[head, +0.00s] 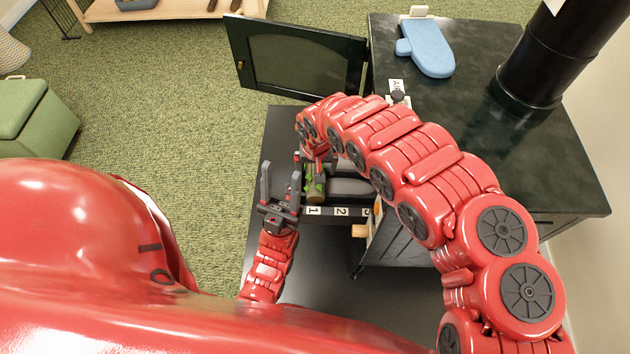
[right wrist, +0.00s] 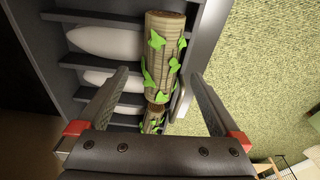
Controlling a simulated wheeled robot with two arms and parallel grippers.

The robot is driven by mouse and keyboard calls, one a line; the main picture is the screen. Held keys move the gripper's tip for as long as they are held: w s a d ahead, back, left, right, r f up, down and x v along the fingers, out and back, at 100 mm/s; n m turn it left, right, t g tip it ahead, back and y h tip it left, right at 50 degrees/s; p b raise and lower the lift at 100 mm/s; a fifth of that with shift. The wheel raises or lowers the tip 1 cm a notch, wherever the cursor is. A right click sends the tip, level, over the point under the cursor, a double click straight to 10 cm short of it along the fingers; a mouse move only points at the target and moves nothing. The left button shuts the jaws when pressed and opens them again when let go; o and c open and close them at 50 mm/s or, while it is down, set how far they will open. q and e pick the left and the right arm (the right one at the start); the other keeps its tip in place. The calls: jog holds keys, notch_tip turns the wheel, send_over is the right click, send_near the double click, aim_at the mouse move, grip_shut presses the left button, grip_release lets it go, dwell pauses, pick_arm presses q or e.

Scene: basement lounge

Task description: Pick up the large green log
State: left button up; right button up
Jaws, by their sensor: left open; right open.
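My left gripper (head: 280,182) is open and empty, fingers up, just left of the rack.
The rack (head: 358,211) has numbered slots; pale grey pieces (right wrist: 97,41) lie in the others. A black stove (head: 470,120) with its door (head: 305,62) swung open stands behind, with a blue mitt (head: 430,48) on top.

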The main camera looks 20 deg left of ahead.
jog(key=shift+w+a+f+b, duration=0.1)
jog(key=shift+w+f+b, duration=0.05)
jog(key=shift+f, duration=0.4)
jog(key=shift+w+a+f+b, duration=0.1)
jog(key=shift+f+b, duration=0.05)
jog(key=shift+f, duration=0.4)
jog(key=f, duration=0.1)
jog(key=f+b, duration=0.1)
jog(key=f, duration=0.1)
jog(key=shift+w+a+f+b, duration=0.15)
jog(key=shift+w+f+b, duration=0.1)
jog(key=shift+w+b, duration=0.05)
jog(key=shift+w+f, duration=0.1)
jog(key=shift+f, duration=0.35)
jog(key=shift+c, duration=0.3)
grip_shut()
